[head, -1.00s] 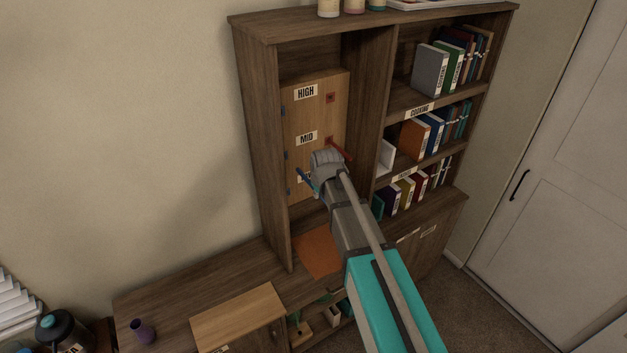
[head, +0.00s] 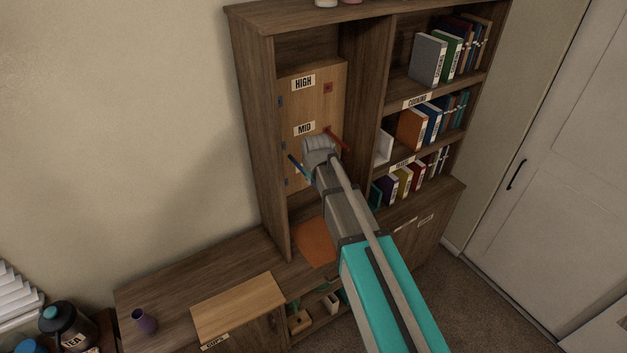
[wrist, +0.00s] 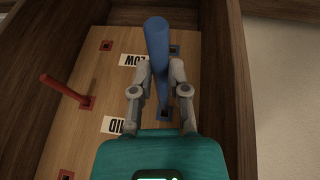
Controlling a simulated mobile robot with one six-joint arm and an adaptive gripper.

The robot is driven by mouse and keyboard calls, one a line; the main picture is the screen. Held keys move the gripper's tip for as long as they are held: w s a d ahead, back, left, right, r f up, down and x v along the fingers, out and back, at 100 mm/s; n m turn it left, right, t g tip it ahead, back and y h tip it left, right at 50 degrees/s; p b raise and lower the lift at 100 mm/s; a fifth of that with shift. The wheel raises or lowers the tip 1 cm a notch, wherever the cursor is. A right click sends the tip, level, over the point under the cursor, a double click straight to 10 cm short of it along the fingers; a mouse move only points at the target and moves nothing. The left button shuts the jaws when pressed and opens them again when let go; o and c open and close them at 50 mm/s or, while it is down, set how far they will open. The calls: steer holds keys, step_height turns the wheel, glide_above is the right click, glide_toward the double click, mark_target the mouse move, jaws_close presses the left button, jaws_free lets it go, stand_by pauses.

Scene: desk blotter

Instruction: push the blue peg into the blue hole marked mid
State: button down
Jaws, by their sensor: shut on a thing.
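The upright wooden peg board (head: 305,110) stands in the cabinet's left bay, with labels HIGH and MID showing in the head view. The blue mid hole (head: 284,146) is on its left edge. My gripper (head: 303,172) is shut on the blue peg (head: 294,162), whose far end is close to that hole. In the wrist view, which is upside down, my fingers (wrist: 160,80) grip the blue peg (wrist: 158,40) along its length. Its far end is close to the blue mid hole (wrist: 163,115); I cannot tell whether it has entered. Another blue hole (wrist: 175,50) is beside the LOW label.
A red peg (head: 336,140) sticks out from the red mid hole, right of my gripper. Cabinet walls (head: 258,140) flank the board closely. Shelves of books (head: 430,120) are on the right. An orange sheet (head: 316,243) lies below.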

mark_target(293, 160)
steer(key=shift+w+a, duration=0.7)
steer(key=shift+w, duration=0.35)
steer(key=shift+w+a, duration=0.7)
steer(key=shift+w, duration=0.3)
stand_by(0.8)
steer(key=shift+w+a, duration=0.65)
steer(key=shift+w, duration=0.35)
steer(key=shift+w+a, duration=0.7)
steer(key=shift+w, duration=0.25)
steer(key=shift+w+a, duration=0.65)
steer(key=shift+w, duration=0.35)
stand_by(1.0)
steer(key=c, duration=0.5)
jaws_free()
steer(key=shift+c, duration=0.2)
steer(key=shift+s, duration=0.15)
